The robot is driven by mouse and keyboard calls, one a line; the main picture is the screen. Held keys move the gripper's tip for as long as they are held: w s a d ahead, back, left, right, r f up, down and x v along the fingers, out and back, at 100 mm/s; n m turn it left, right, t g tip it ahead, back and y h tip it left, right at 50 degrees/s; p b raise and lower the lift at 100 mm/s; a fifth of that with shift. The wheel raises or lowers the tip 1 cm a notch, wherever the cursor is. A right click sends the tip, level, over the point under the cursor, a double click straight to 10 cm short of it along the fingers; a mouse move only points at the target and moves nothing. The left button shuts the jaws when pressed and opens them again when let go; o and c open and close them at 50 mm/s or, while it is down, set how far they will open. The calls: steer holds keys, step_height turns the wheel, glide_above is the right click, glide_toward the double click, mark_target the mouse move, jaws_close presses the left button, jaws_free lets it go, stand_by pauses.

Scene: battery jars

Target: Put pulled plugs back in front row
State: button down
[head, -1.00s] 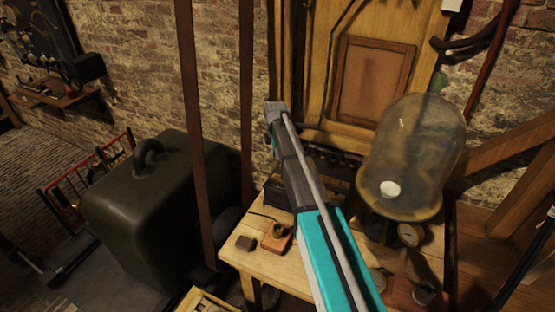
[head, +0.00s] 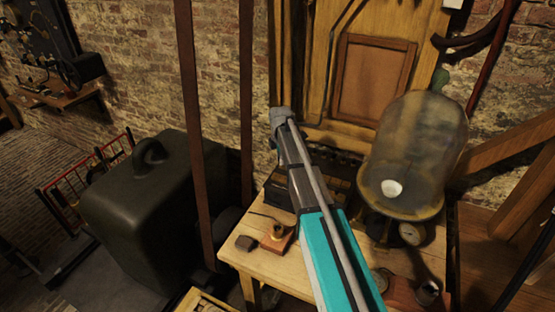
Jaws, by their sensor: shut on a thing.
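A dark crate (head: 277,194) stands at the back of the wooden table, largely behind my arm. Dark jar-like shapes (head: 338,172) show to the right of the arm, below the wooden panel. I cannot make out single jars, rows or plugs. My teal and grey arm reaches up from the bottom of the head view and ends in a grey joint above the crate. The fingers of my gripper are hidden behind the arm, so what they hold does not show.
A wooden block with a brass piece (head: 277,235) and a small dark block (head: 246,243) lie on the table (head: 255,263).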

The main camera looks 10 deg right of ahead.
steer(key=shift+f+b, duration=2)
steer(key=shift+f, duration=0.2)
steer(key=shift+f+b, duration=1.25)
steer(key=shift+f, duration=0.05)
stand_by(0.8)
steer(key=shift+c, duration=2.4)
jaws_free()
steer(key=shift+s+r, duration=0.1)
steer(key=shift+r, duration=0.05)
